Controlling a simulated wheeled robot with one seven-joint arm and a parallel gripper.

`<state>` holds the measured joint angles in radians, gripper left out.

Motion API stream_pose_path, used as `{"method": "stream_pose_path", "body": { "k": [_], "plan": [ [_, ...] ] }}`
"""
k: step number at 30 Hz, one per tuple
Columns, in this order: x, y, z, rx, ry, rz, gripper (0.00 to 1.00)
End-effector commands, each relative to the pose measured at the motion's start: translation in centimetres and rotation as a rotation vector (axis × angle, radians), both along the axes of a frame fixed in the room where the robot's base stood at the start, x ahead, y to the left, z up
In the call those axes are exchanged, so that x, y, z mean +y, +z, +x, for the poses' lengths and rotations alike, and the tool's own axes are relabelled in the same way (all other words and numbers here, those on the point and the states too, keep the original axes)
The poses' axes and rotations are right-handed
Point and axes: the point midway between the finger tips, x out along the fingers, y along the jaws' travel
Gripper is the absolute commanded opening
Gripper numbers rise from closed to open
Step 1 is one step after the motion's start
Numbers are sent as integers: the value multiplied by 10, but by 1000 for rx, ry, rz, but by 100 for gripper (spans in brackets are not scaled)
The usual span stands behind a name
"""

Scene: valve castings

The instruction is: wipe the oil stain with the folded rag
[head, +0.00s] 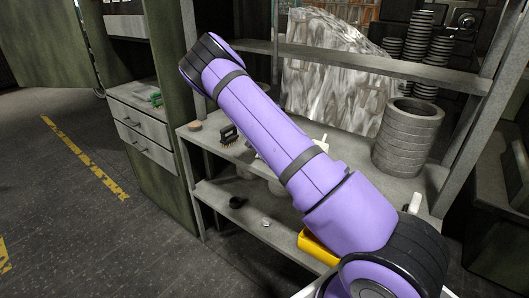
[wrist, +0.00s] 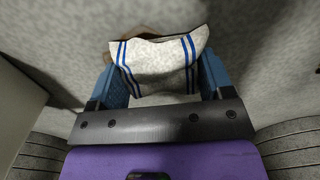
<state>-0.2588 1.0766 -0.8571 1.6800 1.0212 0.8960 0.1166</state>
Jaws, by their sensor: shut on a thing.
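In the wrist view, my gripper (wrist: 163,75) has its blue fingers on either side of the folded rag (wrist: 157,72) and is shut on it. The rag is pale and speckled, with pairs of blue stripes. It is at or just above a grey speckled surface; I cannot tell whether it touches. A brownish patch (wrist: 116,48) shows at the rag's upper left edge and looks like part of the oil stain; the rag hides the rest. In the head view my purple arm covers the middle of the bench, and the gripper, rag and stain are hidden.
In the head view, a grey bench (head: 215,150) holds a dark brush (head: 229,133) and a small round tan thing (head: 195,126) at left. A stack of grey rings (head: 407,137) stands at right. A yellow bin (head: 317,247) and small parts are on the lower shelf.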

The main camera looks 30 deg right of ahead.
Motion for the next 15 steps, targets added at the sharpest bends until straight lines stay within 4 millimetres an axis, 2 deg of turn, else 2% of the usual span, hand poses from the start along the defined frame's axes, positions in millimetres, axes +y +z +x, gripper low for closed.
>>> {"method": "stream_pose_path", "body": {
  "k": [8,15],
  "plan": [
    [-4,0,-9,0,-2,-1,55],
    [-10,-2,-27,0,-2,1,55]
  ]
}}
